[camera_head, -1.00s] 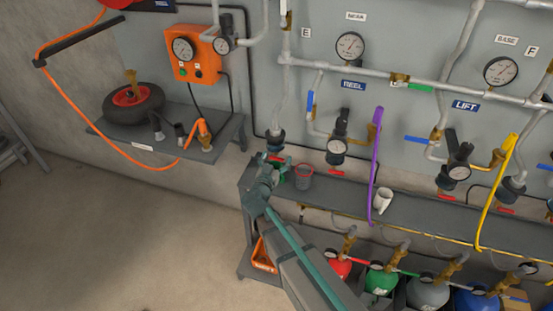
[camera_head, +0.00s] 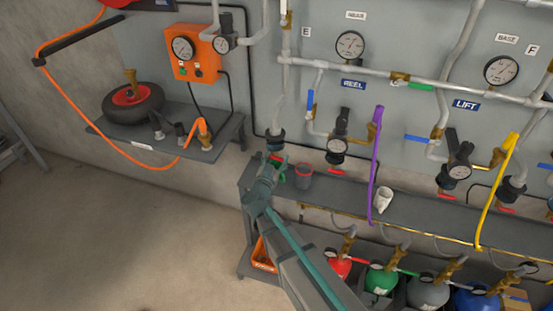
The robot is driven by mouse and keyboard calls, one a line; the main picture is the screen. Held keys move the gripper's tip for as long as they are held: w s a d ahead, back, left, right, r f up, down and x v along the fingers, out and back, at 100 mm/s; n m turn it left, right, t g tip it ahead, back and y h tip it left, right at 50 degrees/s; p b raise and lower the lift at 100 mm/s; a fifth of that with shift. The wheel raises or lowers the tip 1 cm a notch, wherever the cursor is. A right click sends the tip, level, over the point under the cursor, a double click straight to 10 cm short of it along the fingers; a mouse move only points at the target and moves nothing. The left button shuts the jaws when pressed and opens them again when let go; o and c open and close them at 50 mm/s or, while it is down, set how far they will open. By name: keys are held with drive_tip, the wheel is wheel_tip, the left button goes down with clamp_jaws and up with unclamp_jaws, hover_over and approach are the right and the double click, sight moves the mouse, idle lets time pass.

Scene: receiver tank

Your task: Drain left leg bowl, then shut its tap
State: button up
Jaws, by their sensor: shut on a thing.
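The left leg bowl (camera_head: 275,141) is a dark cup at the foot of the grey drop pipe left of the REEL label. Its red tap (camera_head: 278,157) shows just under it. My gripper (camera_head: 276,165) reaches up from below and is shut on the red tap; its fingers partly hide the tap. A small dark cup with a red rim (camera_head: 304,177) stands on the shelf just right of my gripper. Whether any liquid runs from the bowl is too small to tell.
The grey shelf (camera_head: 340,192) runs right, with a white cup (camera_head: 383,199) on it. Gas bottles (camera_head: 379,280) stand below. A side shelf (camera_head: 217,142) holds a wheel. The floor at left is clear.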

drive_tip(key=o, duration=1.2)
drive_tip(key=shift+c, duration=0.2)
drive_tip(key=v, duration=1.2)
